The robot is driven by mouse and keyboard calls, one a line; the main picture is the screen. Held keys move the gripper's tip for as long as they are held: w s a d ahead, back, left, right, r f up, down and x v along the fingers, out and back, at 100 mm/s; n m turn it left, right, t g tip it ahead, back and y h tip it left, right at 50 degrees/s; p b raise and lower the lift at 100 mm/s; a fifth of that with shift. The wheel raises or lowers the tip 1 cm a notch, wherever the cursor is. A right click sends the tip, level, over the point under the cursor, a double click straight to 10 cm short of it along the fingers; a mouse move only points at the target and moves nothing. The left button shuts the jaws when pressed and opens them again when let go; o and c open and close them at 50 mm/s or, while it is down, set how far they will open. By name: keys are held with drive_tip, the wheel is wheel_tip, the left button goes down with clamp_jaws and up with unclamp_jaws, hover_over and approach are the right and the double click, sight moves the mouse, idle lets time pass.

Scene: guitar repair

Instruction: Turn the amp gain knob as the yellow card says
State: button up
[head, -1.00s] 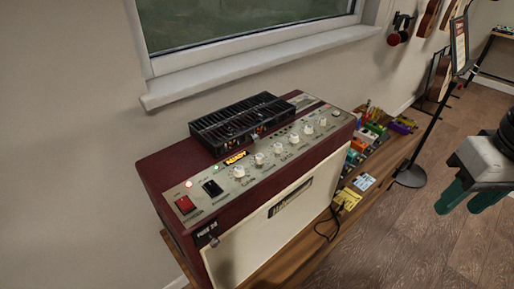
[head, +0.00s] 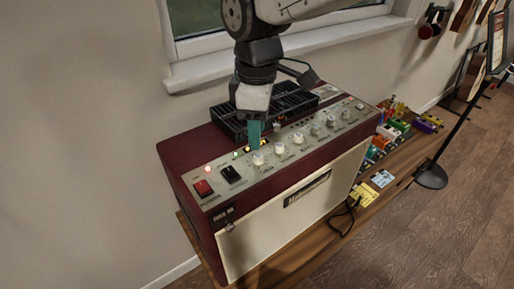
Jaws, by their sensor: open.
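The dark red amp (head: 185,158) with a cream front stands on a wooden bench. Its top panel carries a row of pale round knobs; the leftmost knob (head: 258,159) sits right of a black switch. Labels are too small to read, so I cannot tell which knob is gain. A flat yellow item (head: 362,195), perhaps the card, lies on the bench right of the amp; its writing is unreadable. My gripper (head: 254,135) points down with green fingertips just above and behind the leftmost knob. The fingers overlap in this view, and contact cannot be told.
A black slotted unit (head: 232,122) sits on the amp top behind the gripper. Several coloured pedals (head: 388,134) and a pale card (head: 382,178) are on the bench (head: 318,238) at right. A black stand (head: 432,176) is beyond.

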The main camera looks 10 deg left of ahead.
sight(258, 155)
wheel_tip(258, 155, down, 6)
drive_tip(key=shift+r, duration=0.1)
drive_tip(key=shift+d, duration=0.1)
clamp_jaws()
